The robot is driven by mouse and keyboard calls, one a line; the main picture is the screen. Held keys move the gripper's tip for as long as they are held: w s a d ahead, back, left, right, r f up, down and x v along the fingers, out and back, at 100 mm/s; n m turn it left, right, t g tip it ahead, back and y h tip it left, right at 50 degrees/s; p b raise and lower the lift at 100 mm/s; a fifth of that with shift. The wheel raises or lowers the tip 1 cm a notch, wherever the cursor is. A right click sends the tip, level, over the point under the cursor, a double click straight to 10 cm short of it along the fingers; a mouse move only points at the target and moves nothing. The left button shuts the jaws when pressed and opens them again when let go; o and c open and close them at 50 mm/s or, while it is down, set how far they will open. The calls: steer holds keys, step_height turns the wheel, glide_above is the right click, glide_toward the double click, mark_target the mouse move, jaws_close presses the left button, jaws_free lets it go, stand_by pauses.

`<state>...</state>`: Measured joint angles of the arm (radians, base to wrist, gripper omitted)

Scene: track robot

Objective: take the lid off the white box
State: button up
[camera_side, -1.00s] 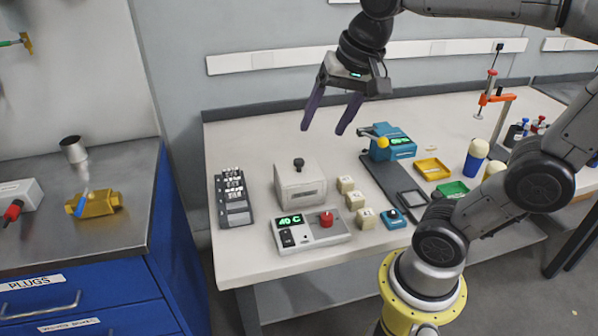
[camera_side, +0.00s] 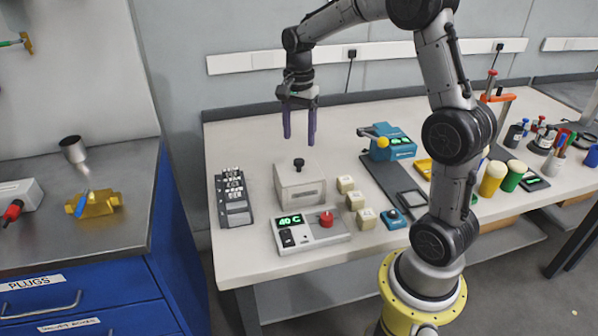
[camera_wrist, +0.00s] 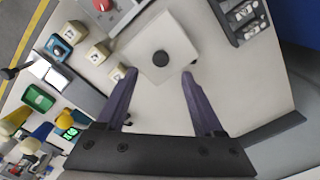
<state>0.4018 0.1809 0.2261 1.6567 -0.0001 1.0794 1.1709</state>
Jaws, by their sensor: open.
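The white box (camera_side: 302,188) stands on the white table in the side view, with its lid (camera_side: 299,173) on top and a black knob (camera_side: 299,163) at the lid's middle. In the wrist view the lid (camera_wrist: 174,63) and its round knob (camera_wrist: 160,58) show from above, just beyond my fingertips. My gripper (camera_side: 299,142) is open and empty, its two purple fingers pointing down above the box. In the wrist view the fingers of my gripper (camera_wrist: 160,74) are spread wide, with the knob roughly centred between the tips. The fingers appear apart from the lid.
A control unit (camera_side: 311,231) reading 40 C stands in front of the box. A dark rack (camera_side: 233,198) stands to its left. Several small beige blocks (camera_side: 355,201) and a blue device (camera_side: 393,148) lie to the right. The table behind the box is clear.

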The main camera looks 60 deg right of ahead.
mark_target(299, 160)
step_height(299, 160, down, 9)
steer(key=shift+d, duration=0.1)
jaws_close()
stand_by(0.7)
